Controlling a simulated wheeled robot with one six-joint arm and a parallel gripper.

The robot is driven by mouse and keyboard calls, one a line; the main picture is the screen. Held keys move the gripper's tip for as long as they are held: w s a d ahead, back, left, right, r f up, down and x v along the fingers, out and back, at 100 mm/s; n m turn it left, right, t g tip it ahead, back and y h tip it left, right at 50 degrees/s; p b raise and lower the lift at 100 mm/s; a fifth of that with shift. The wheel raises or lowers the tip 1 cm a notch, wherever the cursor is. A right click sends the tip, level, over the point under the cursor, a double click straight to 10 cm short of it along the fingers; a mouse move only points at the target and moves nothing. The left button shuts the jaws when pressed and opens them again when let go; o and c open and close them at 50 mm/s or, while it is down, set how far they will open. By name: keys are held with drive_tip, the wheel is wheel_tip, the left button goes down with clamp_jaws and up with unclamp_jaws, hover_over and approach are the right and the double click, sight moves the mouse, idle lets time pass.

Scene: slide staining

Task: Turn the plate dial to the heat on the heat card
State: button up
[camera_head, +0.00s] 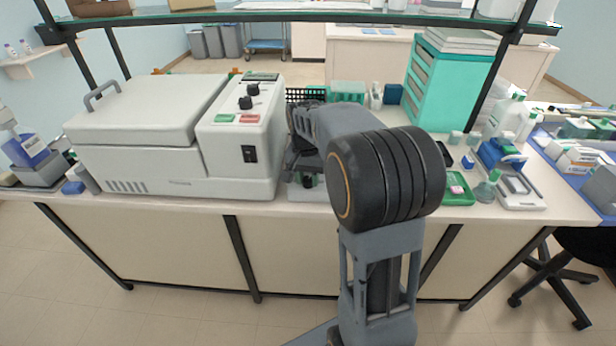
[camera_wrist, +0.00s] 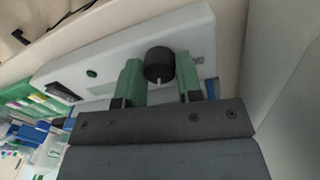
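In the wrist view a white device (camera_wrist: 195,30) fills the upper middle, with a round black dial (camera_wrist: 158,62) on its face that carries a pale pointer mark. My gripper (camera_wrist: 158,70) has its two green fingers apart, one on each side of the dial, with thin gaps or very light contact; I cannot tell which. In the head view my arm hides most of this device; only a pale lower edge (camera_head: 308,194) shows beneath the arm. I cannot make out a heat card in either view.
A large white machine (camera_head: 160,130) with black knobs stands left of my arm. A teal drawer cabinet (camera_head: 440,85) stands behind to the right. A green tray (camera_head: 457,198), bottles (camera_head: 507,117) and a blue-and-white instrument (camera_head: 500,155) occupy the right of the bench.

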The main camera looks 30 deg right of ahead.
sight(305, 178)
drive_tip(key=o, duration=0.4)
drive_tip(key=shift+o, duration=0.2)
drive_tip(key=shift+r, duration=0.1)
wheel_tip(305, 178, up, 14)
drive_tip(key=p, duration=0.1)
drive_tip(key=shift+w+a+p, duration=0.2)
drive_tip(key=shift+a+p, duration=0.05)
drive_tip(key=shift+p, duration=0.1)
drive_tip(key=shift+f, duration=0.2)
drive_tip(key=s+a+f+n+t+p, duration=0.2)
drive_tip(key=s+a+f+n, duration=0.1)
drive_tip(key=s, duration=0.5)
drive_tip(key=s+a+f+n+t+p, duration=0.2)
drive_tip(key=s+a+f+n, duration=0.2)
drive_tip(key=s, duration=0.4)
drive_tip(key=shift+s+a+n, duration=0.35)
drive_tip(key=shift+a+n, duration=0.25)
drive_tip(key=shift+a, duration=0.35)
